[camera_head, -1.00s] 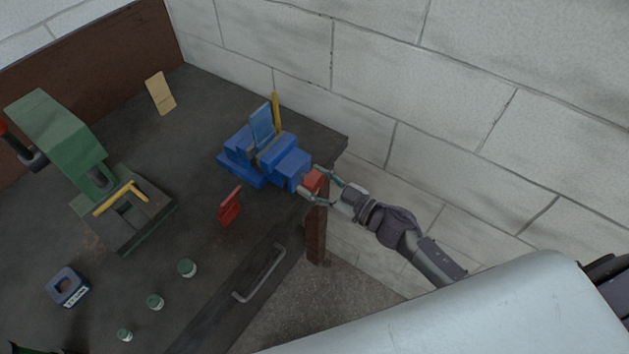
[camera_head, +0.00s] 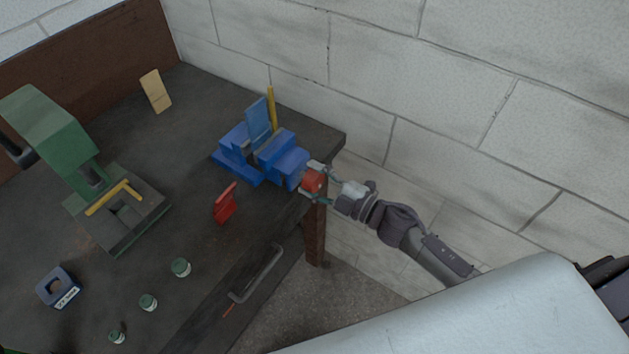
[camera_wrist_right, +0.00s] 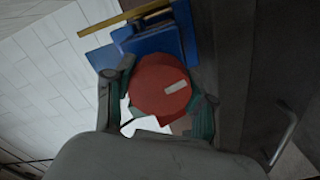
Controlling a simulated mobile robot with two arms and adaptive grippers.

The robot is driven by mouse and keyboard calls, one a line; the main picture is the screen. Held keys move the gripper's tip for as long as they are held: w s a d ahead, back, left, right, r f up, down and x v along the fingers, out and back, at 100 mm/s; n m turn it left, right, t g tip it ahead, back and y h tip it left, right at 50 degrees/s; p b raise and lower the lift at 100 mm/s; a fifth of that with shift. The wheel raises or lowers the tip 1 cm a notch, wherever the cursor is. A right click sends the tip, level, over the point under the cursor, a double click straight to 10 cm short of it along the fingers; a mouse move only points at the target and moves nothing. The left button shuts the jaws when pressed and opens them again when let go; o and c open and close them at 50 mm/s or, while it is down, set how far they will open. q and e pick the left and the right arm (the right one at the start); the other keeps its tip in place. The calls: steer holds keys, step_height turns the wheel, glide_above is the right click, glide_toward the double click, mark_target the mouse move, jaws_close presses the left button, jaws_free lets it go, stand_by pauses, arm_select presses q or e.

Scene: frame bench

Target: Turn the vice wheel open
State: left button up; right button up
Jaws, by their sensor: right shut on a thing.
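The blue vice (camera_head: 262,148) stands near the right corner of the dark bench, with a flat blue piece upright at its jaws. Its red wheel (camera_head: 312,181) is on the vice's right end, by the bench edge. My right gripper (camera_head: 318,182) is shut on the red wheel, with a finger on either side of it. In the right wrist view the wheel (camera_wrist_right: 161,86) shows as a round red disc with a pale mark, between the fingers (camera_wrist_right: 160,95). The blue vice body (camera_wrist_right: 155,40) is behind it. My left gripper is not in view.
A red part (camera_head: 225,204) stands in front of the vice. A green drill press (camera_head: 50,125) is at the left. A yellow rod (camera_head: 271,108) rises behind the vice, near the wall (camera_head: 420,90).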

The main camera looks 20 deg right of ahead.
steer(key=n+b, duration=0.1)
steer(key=n, duration=0.2)
steer(key=shift+w+a+r, duration=0.1)
steer(key=shift+w+r, duration=0.05)
stand_by(1.1)
steer(key=o, duration=1.2)
steer(key=shift+w+a, duration=0.1)
steer(key=shift+c, duration=0.2)
steer(key=v, duration=1.2)
